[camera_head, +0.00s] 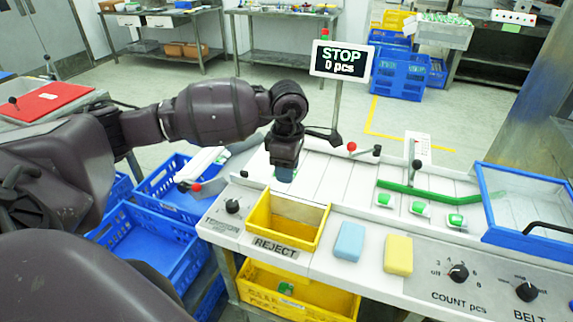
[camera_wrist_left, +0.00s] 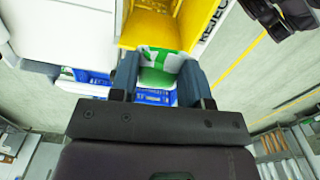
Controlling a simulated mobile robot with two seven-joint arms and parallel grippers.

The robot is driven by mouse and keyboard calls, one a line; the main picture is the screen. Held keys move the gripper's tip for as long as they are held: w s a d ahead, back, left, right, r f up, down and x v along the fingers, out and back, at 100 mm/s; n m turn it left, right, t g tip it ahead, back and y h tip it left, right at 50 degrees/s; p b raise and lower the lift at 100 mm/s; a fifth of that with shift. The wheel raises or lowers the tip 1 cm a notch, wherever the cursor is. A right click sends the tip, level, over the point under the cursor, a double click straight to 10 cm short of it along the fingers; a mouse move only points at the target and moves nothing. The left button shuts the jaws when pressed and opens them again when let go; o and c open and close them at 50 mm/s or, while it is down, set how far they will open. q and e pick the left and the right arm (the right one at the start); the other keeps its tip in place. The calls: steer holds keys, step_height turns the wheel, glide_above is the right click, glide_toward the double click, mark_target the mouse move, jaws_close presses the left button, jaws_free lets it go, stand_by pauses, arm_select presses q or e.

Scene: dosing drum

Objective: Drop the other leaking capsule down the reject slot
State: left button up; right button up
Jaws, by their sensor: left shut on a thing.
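My left gripper (camera_head: 285,174) points down over the white machine deck, just behind the yellow-framed reject slot (camera_head: 264,223). In the left wrist view, the left gripper (camera_wrist_left: 160,68) is shut on a green and white capsule (camera_wrist_left: 160,58), held between its two fingers. The head view hides this capsule behind the gripper. The yellow slot wall also shows in the wrist view (camera_wrist_left: 150,30), beyond the capsule. A green capsule (camera_head: 286,288) lies in the yellow bin (camera_head: 262,277) below the slot. My right gripper is not clearly seen.
Several green and white capsules, one of them here (camera_head: 418,207), sit on the deck by a green guide rail (camera_head: 430,192). A blue block (camera_head: 349,240) and a yellow block (camera_head: 398,254) lie right of the slot. A STOP sign (camera_head: 342,61) stands behind the gripper.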

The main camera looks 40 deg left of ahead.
arm_select(q)
step_height(320, 180, down, 5)
steer(key=shift+f+b, duration=0.1)
steer(key=shift+b, duration=0.95)
steer(key=o, duration=0.9)
steer(key=shift+o, duration=0.4)
step_height(320, 180, up, 11)
steer(key=shift+f, duration=0.1)
